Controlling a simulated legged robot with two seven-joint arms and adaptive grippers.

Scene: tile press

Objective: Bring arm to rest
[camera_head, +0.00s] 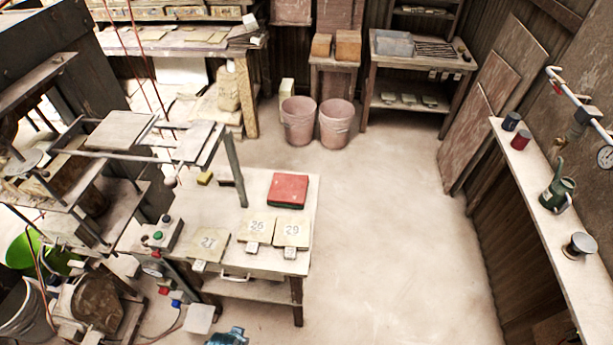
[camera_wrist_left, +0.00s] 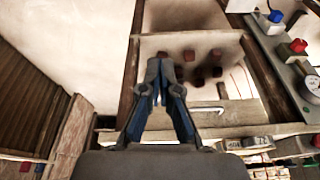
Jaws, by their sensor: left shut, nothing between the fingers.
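My left gripper (camera_wrist_left: 160,68) points away from the camera in the left wrist view, its blue-sided fingers together with nothing between them. In the head view, a small blue-grey piece (camera_head: 228,337) shows at the bottom edge, probably part of my left arm, mostly cut off. My right gripper is in neither view.
A worktable (camera_head: 307,200) beside the press holds a red block (camera_head: 288,190) and tiles numbered 26 (camera_head: 258,228) and 29 (camera_head: 291,230). A control box with a red button (camera_wrist_left: 298,46) is at the wrist view's right. Floor (camera_head: 400,250) right of the table is clear.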

